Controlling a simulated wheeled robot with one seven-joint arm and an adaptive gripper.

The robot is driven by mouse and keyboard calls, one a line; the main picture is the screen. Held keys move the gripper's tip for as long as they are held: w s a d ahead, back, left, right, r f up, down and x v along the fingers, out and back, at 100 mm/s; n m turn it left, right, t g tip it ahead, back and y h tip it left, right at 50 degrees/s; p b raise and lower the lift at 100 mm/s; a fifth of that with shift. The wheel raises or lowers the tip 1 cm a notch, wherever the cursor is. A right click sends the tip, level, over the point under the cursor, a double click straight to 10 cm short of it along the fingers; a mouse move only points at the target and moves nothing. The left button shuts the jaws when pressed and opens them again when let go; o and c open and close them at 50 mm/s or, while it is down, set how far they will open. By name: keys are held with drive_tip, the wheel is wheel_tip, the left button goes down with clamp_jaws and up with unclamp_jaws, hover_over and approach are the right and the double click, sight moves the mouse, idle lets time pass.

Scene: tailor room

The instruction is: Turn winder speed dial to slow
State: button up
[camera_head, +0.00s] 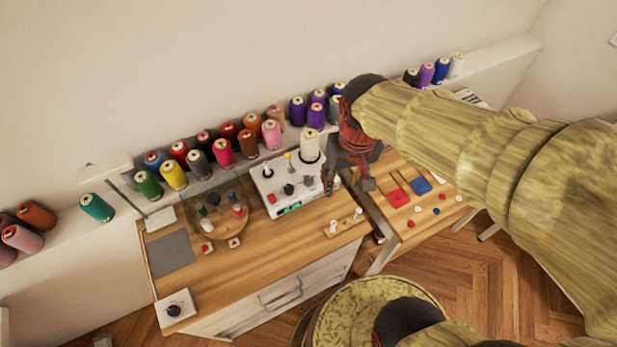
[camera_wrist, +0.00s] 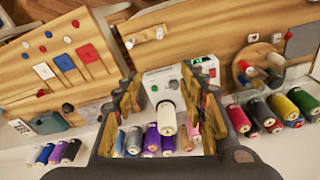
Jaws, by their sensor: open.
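The winder appears to be the white box (camera_head: 272,177) on the wooden table, with dark knobs, a red button, a small green display and a white thread cone (camera_head: 309,147) at its back. A black knob (camera_head: 288,189) sits on its top face; its setting is too small to read. My gripper (camera_head: 347,178) is open and empty just right of the box, pointing down. In the wrist view, the box (camera_wrist: 178,75) and cone (camera_wrist: 167,120) show between the open fingers (camera_wrist: 168,88), with part of the box hidden behind the right finger.
A separate small white box with a black dial (camera_head: 175,309) sits at the table's front left corner. Several thread spools (camera_head: 223,152) line the shelf behind. A round wooden tray (camera_head: 218,226) of small spools stands left of the winder. A second table (camera_head: 430,214) holds red and blue pieces.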

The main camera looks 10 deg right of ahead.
drive_tip(key=w+a+f+m+g, duration=0.1)
drive_tip(key=w+a+f+m, duration=0.15)
drive_tip(key=w+f, duration=0.3)
drive_tip(key=w+a+f+m+g, duration=0.1)
drive_tip(key=w+f+m, duration=0.25)
drive_tip(key=f, duration=0.35)
drive_tip(key=m, duration=0.3)
hover_over(308, 179)
drive_tip(key=shift+s+d+f, duration=0.1)
drive_tip(key=shift+s+f, duration=0.25)
drive_tip(key=shift+f, duration=0.25)
drive_tip(key=shift+w+r+m+t, duration=0.2)
drive_tip(key=shift+w+m+t, duration=0.1)
drive_tip(key=shift+m, duration=0.2)
drive_tip(key=shift+m+b, duration=0.3)
drive_tip(key=shift+m, duration=0.3)
wheel_tip(308, 179, down, 8)
drive_tip(key=shift+r+b, duration=0.1)
drive_tip(key=shift+b, duration=0.85)
drive_tip(key=shift+c, duration=0.2)
clamp_jaws()
